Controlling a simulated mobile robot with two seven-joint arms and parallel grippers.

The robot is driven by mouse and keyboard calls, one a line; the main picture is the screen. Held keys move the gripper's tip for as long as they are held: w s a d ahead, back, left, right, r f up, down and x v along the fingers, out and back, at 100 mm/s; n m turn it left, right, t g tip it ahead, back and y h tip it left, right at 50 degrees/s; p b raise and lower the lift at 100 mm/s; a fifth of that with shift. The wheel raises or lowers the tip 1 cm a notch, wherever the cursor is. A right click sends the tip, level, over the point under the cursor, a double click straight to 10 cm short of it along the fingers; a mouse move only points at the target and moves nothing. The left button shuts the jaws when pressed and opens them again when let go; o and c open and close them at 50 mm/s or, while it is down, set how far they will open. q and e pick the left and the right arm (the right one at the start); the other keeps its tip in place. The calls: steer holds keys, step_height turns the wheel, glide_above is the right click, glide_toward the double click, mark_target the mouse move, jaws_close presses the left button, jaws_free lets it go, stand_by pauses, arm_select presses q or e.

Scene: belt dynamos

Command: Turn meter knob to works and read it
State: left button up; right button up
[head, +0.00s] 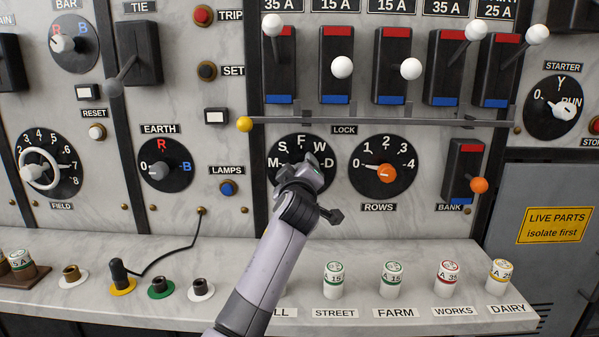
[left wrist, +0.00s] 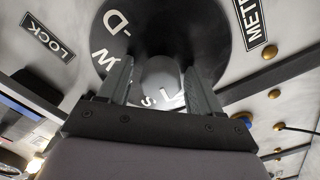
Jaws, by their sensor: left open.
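The meter dial (head: 283,148) is a black disc on the marble panel, lettered M, S, F, W, D. My left gripper (head: 302,172) is in front of it and hides its middle and knob in the head view. In the left wrist view the grey, rounded meter knob (left wrist: 160,76) lies between the two fingers of my open left gripper (left wrist: 157,88), one finger on each side. I cannot tell whether the fingers touch it, or where its pointer stands. The W (left wrist: 103,62) and D show beside it on the dial. No meter face is in view. My right gripper is not in view.
The rows dial (head: 383,172) with an orange knob is right of my gripper. A lock bar (head: 380,122) with a yellow end runs above, under several switches. Below, a marble ledge (head: 240,262) carries fuses (head: 447,280), sockets and a corded plug (head: 120,274).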

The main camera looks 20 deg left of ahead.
arm_select(q)
steer(key=c, duration=1)
steer(key=shift+c, duration=0.2)
